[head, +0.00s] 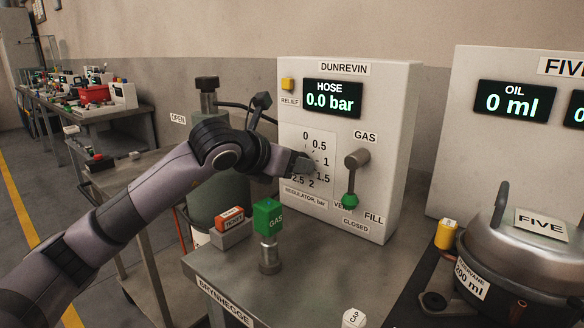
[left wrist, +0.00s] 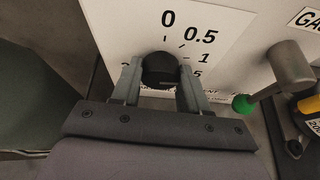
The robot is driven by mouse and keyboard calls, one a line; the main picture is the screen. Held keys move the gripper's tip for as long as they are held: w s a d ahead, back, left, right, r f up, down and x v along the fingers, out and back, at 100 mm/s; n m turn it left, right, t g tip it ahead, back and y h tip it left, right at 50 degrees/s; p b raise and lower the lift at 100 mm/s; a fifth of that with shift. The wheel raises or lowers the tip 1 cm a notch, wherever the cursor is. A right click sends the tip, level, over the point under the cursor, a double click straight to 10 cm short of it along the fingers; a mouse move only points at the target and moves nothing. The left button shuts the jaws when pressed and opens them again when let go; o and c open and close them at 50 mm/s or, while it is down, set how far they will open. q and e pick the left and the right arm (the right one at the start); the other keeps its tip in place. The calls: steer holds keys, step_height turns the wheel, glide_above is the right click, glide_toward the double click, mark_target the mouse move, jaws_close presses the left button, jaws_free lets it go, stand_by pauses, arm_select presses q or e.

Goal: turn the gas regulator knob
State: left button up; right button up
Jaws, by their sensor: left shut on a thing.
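The gas regulator knob (left wrist: 160,70) is dark and round, on a white dial plate (head: 322,146) marked from 0 to above 2 on the grey Dunrevin panel (head: 388,80). My left gripper (left wrist: 156,82) has its two fingers on either side of the knob and is shut on it. In the head view my left gripper (head: 300,164) reaches the panel from the left and hides most of the knob. The knob's pointer direction cannot be made out. The hose display (head: 333,98) reads 0.0 bar. My right gripper is not in view.
A gas lever (head: 356,165) with a green tip is right of the dial. A green GAS block (head: 268,216) on a metal fitting stands on the bench (head: 215,262). A gas cylinder (head: 204,200) stands behind my arm. A steel pot (head: 530,245) is at right.

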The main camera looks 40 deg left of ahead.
arm_select(q)
steer(key=m+y+b, duration=0.2)
steer(key=m+b, duration=0.1)
steer(key=m+y+b, duration=0.1)
steer(key=shift+d+f+m+t+y, duration=0.1)
steer(key=shift+d+m+t+y, duration=0.2)
steer(key=shift+t, duration=0.1)
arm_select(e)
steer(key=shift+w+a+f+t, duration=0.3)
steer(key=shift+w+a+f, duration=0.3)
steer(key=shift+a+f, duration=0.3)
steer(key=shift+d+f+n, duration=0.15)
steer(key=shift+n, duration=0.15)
arm_select(q)
steer(key=o, duration=1.1)
steer(key=shift+c, duration=0.2)
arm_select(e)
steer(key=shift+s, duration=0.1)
arm_select(q)
steer(key=shift+s, duration=0.1)
steer(key=v, duration=0.7)
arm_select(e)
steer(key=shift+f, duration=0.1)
